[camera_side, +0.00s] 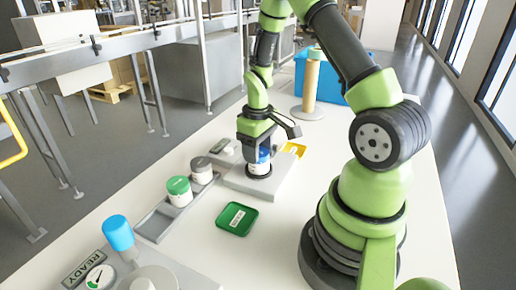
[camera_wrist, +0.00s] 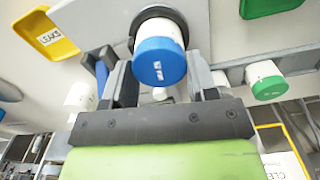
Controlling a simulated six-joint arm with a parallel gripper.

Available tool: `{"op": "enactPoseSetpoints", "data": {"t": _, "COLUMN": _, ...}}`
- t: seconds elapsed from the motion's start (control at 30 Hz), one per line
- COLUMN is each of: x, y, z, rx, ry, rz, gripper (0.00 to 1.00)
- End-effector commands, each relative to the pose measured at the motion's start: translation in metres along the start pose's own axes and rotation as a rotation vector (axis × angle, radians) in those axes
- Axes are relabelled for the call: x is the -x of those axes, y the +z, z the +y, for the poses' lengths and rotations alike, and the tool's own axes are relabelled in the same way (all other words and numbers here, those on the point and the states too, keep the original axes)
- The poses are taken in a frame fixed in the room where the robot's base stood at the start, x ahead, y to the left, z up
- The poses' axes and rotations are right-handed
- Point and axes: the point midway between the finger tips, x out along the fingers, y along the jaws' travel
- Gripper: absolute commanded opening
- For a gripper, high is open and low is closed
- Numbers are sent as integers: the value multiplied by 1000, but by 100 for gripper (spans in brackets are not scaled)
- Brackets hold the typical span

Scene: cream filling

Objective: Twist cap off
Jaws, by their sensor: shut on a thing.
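A jar with a blue cap (camera_wrist: 160,62) and a white body stands in a dark round holder on a grey block. In the side view the blue cap (camera_side: 264,155) shows just below my gripper (camera_side: 262,143), and the block (camera_side: 284,185) lies under it. In the wrist view my gripper (camera_wrist: 162,80) has one finger on each side of the blue cap and is shut on it. The cap appears to be seated on the white body. The contact faces of the fingers are partly hidden.
A green-capped jar (camera_side: 178,190) and a grey-capped jar (camera_side: 201,170) stand in a rack to the left. A green tray (camera_side: 237,219) lies in front, a yellow tray (camera_wrist: 45,35) behind. A roll on a stand (camera_side: 310,90) and a blue bin (camera_side: 345,83) are farther back.

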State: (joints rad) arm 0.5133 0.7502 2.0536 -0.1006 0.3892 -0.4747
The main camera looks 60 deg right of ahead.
Motion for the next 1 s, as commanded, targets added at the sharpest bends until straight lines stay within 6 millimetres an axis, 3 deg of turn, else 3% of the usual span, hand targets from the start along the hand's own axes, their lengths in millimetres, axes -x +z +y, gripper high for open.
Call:
{"op": "enactPoseSetpoints", "data": {"t": 0.1, "x": 2, "y": 0, "z": -1, "rx": -1, "ry": -2, "rz": -3, "gripper": 20}}
{"op": "enactPoseSetpoints", "data": {"t": 0.7, "x": 29, "y": 0, "z": 0, "rx": -1, "ry": 0, "rz": 0, "gripper": 20}}
{"op": "enactPoseSetpoints", "data": {"t": 1.0, "x": 32, "y": 0, "z": 0, "rx": -1, "ry": -1, "rz": -1, "gripper": 20}}
